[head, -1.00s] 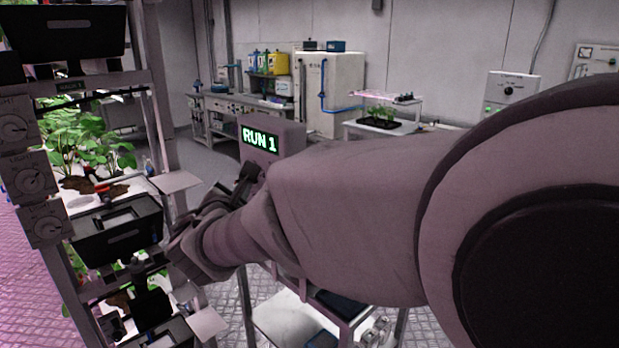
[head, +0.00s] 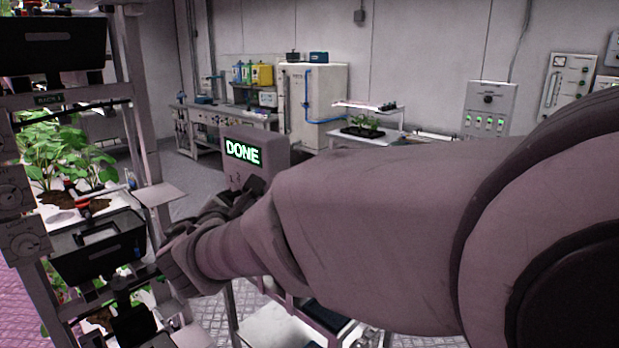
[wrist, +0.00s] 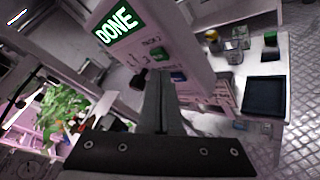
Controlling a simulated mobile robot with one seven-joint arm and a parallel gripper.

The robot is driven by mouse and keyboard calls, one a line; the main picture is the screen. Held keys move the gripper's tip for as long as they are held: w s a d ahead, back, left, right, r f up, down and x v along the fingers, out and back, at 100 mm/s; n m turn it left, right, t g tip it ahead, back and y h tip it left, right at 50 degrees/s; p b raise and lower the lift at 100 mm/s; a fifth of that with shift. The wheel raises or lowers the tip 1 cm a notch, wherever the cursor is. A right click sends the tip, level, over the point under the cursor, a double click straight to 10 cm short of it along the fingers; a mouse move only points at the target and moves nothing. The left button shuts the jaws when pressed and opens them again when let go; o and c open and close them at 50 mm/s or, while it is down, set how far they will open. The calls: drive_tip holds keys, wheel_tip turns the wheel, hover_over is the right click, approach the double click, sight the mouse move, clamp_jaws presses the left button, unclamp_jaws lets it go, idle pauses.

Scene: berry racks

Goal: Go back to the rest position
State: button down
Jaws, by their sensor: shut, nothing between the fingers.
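My gripper (wrist: 162,115) shows in the wrist view with its two long grey fingers together, shut and holding nothing. It points towards a grey box with a green lit display reading DONE (wrist: 117,23), which stands close beyond the fingertips. In the head view my arm crosses from the right towards the middle left, and the same display box (head: 243,152) stands just behind its far end. The fingers cannot be made out there.
A rack (head: 133,110) with plants (head: 62,150) and black bins (head: 98,246) stands at the left, close to my arm's end. A cart (head: 268,325) is below the arm. A white cabinet (head: 337,90) and a bench are at the back. Floor is clear behind the rack.

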drive_tip(key=s+d+f+m+g+h, duration=0.1)
drive_tip(key=s+d+m+g+h, duration=0.25)
drive_tip(key=d+m, duration=0.6)
drive_tip(key=s+d+f+m+g+h, duration=0.25)
drive_tip(key=s+d+m, duration=0.2)
drive_tip(key=d, duration=1.05)
drive_tip(key=s+d+f+m+g+y, duration=0.1)
drive_tip(key=s+f+m+g+y, duration=0.1)
drive_tip(key=s+m, duration=0.4)
drive_tip(key=s+d+f+m+g+y, duration=0.2)
drive_tip(key=s+m, duration=0.5)
drive_tip(key=s, duration=0.4)
drive_tip(key=shift+f+y, duration=0.45)
drive_tip(key=shift+y, duration=0.65)
